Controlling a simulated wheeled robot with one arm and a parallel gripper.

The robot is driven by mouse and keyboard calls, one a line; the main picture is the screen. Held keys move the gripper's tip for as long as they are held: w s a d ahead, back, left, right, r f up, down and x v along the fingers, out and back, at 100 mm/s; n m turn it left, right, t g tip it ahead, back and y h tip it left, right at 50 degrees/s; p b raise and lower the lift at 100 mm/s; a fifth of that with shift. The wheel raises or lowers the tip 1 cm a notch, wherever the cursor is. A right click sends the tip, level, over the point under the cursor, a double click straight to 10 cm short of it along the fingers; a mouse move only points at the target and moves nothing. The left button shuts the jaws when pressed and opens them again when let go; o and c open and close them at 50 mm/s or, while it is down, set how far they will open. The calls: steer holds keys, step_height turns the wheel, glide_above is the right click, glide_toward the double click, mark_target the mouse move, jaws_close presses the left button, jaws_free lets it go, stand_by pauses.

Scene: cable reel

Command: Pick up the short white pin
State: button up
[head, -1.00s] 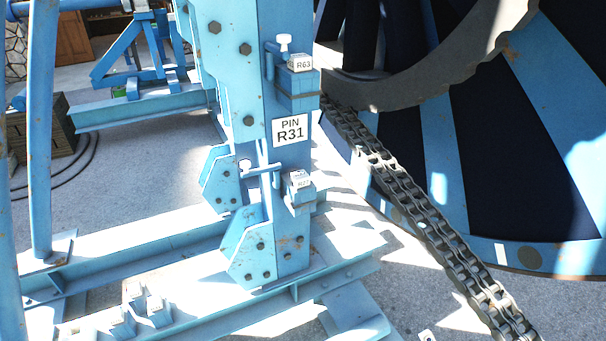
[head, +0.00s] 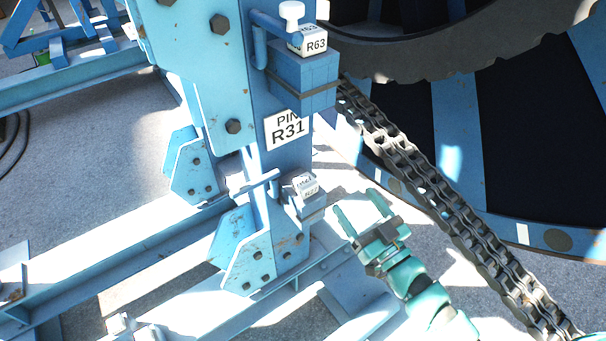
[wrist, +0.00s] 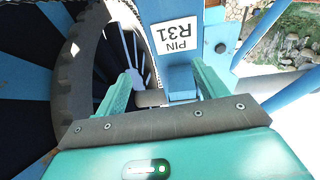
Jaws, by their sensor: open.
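A white T-shaped pin head (head: 292,12) stands at the top of the blue post, beside a white block marked R63 (head: 313,42). I cannot tell from its look alone whether it is the short white pin. A sign reading PIN R31 (head: 287,128) is on the post below, and it shows upside down in the wrist view (wrist: 177,37). My teal gripper (head: 360,211) is open and empty, low and right of the post. In the wrist view my gripper (wrist: 165,80) has its fingers apart, with a blue block (wrist: 181,80) beyond them. No white pin shows there.
A heavy chain (head: 440,205) runs diagonally right of my gripper. The big blue reel (head: 480,140) stands behind. Blue base beams (head: 110,262) lie on the ground.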

step_height(320, 180, down, 6)
steer(key=a+g, duration=0.2)
steer(key=g, duration=0.1)
steer(key=b, duration=0.4)
glide_toward(300, 176)
steer(key=w+a, duration=0.1)
steer(key=w, duration=0.1)
steer(key=shift+w+a+f+n, duration=0.2)
steer(key=shift+w+a+n, duration=0.1)
steer(key=shift+a+n, duration=0.1)
steer(key=shift+w+a+f, duration=0.1)
steer(key=shift+w+a, duration=0.3)
steer(key=shift+w, duration=0.2)
steer(key=p+x, duration=0.3)
steer(key=x, duration=0.1)
steer(key=shift+w+a, duration=0.35)
steer(key=shift+w, duration=0.15)
steer(key=c, duration=1.4)
